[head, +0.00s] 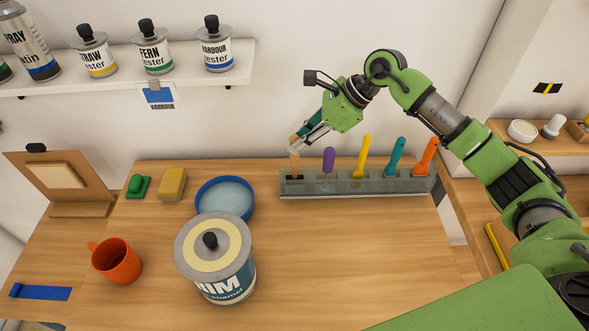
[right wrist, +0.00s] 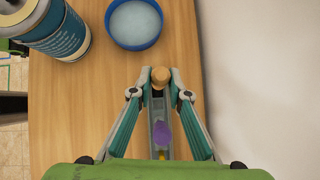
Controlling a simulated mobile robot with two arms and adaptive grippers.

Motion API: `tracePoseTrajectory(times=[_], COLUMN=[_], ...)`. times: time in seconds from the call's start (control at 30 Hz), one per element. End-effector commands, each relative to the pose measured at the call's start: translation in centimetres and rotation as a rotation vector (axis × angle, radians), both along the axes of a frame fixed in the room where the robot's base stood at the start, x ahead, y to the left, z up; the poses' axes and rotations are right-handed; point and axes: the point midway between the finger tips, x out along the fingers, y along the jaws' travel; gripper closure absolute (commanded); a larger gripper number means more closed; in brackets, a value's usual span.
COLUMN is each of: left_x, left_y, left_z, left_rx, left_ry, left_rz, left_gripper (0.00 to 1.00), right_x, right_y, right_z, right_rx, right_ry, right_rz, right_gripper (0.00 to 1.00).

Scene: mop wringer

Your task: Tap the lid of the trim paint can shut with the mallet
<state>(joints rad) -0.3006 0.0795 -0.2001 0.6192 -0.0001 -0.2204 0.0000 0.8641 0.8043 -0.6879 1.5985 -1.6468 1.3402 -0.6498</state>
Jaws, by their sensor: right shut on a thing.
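The trim paint can (head: 228,284) stands upright at the front of the bench. Its grey lid (head: 185,248), with a cream disc and black knob, lies on top; I cannot tell how tightly it sits. The can's side also shows at upper left in the right wrist view (right wrist: 62,35). My right gripper (head: 293,147) is shut on a wooden handle (head: 295,165) standing at the left end of the rack. Its round end shows between the fingertips in the right wrist view (right wrist: 160,77). Its lower part is hidden, so I cannot confirm it is the mallet. My left gripper is not in view.
The grey rack (head: 345,187) also holds purple, yellow, teal and orange handles. A blue-rimmed dish (head: 226,197) stands just behind the can. A yellow sponge (head: 172,185), a green item (head: 138,186) and an orange mug (head: 116,262) are left. The bench right of the can is clear.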

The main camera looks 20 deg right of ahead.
Motion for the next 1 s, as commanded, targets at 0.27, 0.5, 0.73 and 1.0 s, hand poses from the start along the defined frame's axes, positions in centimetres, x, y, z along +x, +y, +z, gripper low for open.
tracePoseTrajectory(times=[0.27,0.5,0.73,1.0], left_x=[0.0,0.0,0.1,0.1], left_y=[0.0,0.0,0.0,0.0], left_z=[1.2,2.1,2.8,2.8], left_rx=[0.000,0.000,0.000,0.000], left_ry=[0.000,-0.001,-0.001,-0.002], left_rz=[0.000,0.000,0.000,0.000], left_gripper=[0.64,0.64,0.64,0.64], right_x=[0.1,0.1,0.0,0.0], right_y=[0.0,0.0,0.0,0.0], right_z=[2.6,4.5,6.1,6.3], right_rx=[0.000,0.001,0.001,0.000], right_ry=[-0.004,-0.003,-0.003,-0.002], right_rz=[0.000,0.000,0.001,0.001], right_gripper=[1.00,1.00,1.00,1.00])
